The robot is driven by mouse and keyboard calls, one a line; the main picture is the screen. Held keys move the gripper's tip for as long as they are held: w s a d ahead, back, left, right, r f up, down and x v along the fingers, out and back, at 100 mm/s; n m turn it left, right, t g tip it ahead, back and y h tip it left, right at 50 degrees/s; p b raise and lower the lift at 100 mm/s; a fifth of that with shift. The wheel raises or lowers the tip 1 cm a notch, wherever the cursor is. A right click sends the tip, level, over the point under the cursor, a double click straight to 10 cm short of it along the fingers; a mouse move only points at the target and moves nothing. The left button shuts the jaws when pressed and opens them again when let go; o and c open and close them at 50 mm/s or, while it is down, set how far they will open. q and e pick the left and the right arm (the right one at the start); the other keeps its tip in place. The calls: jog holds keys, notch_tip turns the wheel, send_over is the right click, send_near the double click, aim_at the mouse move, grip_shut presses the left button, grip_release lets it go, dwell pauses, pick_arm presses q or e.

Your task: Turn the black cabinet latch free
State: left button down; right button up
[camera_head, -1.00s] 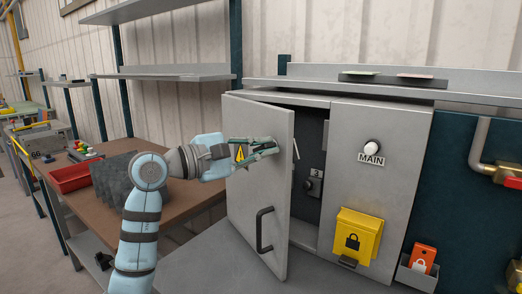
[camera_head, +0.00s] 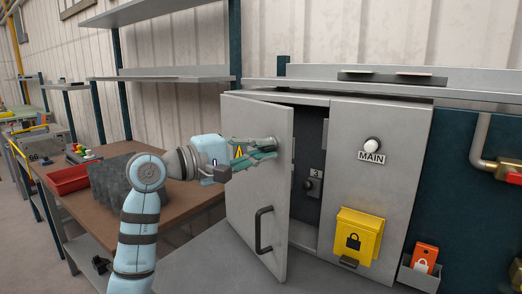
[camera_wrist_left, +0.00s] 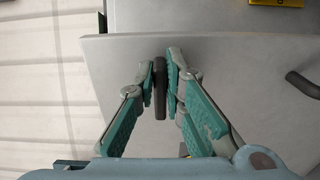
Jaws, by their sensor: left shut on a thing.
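The black cabinet latch (camera_wrist_left: 160,88) shows in the left wrist view on the grey cabinet door, its bar pointing down the picture. My left gripper (camera_wrist_left: 164,70) is shut on it, with one green-and-grey finger on each side. In the head view the left gripper (camera_head: 272,152) is at the upper part of the door (camera_head: 268,190), near its free edge, and its fingers hide most of the latch. The door stands partly open, with a black bow handle (camera_head: 264,230) below the gripper. My right gripper is not in view.
Inside the cabinet is a dark knob (camera_head: 312,186) by a "2" label. To the right are a white MAIN knob (camera_head: 372,145), a yellow lock box (camera_head: 357,235) and an orange tag (camera_head: 424,257). A red bin (camera_head: 68,179) sits on the left bench.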

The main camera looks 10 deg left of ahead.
pick_arm(q)
jog(key=c, duration=1.7)
grip_release()
jog(key=v, duration=1.2)
jog(key=shift+d, duration=0.1)
